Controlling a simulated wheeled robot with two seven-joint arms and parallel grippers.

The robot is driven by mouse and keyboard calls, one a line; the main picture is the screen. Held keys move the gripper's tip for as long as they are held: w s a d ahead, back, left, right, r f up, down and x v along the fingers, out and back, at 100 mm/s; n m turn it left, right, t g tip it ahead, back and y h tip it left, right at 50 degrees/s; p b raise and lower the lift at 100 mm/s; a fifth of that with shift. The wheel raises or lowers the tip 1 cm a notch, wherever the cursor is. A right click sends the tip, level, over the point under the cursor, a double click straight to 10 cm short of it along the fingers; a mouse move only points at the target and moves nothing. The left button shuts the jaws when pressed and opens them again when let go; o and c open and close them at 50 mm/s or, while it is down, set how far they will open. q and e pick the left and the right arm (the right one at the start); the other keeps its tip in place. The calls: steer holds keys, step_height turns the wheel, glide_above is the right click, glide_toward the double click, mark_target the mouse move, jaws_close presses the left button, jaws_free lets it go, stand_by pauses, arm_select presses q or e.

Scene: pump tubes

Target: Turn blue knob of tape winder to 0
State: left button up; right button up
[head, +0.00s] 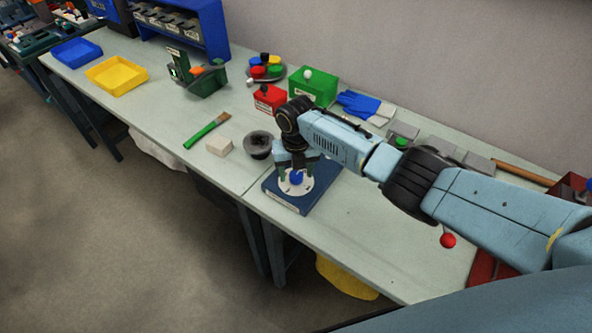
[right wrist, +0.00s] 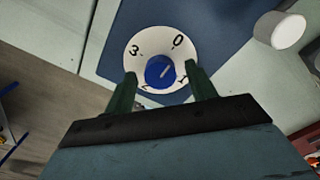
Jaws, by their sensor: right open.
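The tape winder is a blue box (head: 318,196) near the front edge of the bench. Its white dial (right wrist: 147,45) carries the blue knob (right wrist: 159,71), which also shows in the head view (head: 296,178). The figures 3, 0 and 1 are readable; another near the gripper is partly hidden. The knob's white line slants up and right, between 0 and 1. My right gripper (right wrist: 161,76) is open, one green finger on each side of the knob, with gaps visible; in the head view it hangs over the dial (head: 296,169). My left gripper is out of view.
A dark round cup (head: 258,146) and a beige block (head: 220,146) stand left of the winder. A green-handled brush (head: 200,135) lies farther left. Red (head: 268,98) and green (head: 314,86) boxes stand behind.

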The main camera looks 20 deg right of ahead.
mark_target(296, 174)
step_height(296, 174, up, 13)
steer(key=shift+r, duration=0.2)
stand_by(0.4)
stand_by(0.3)
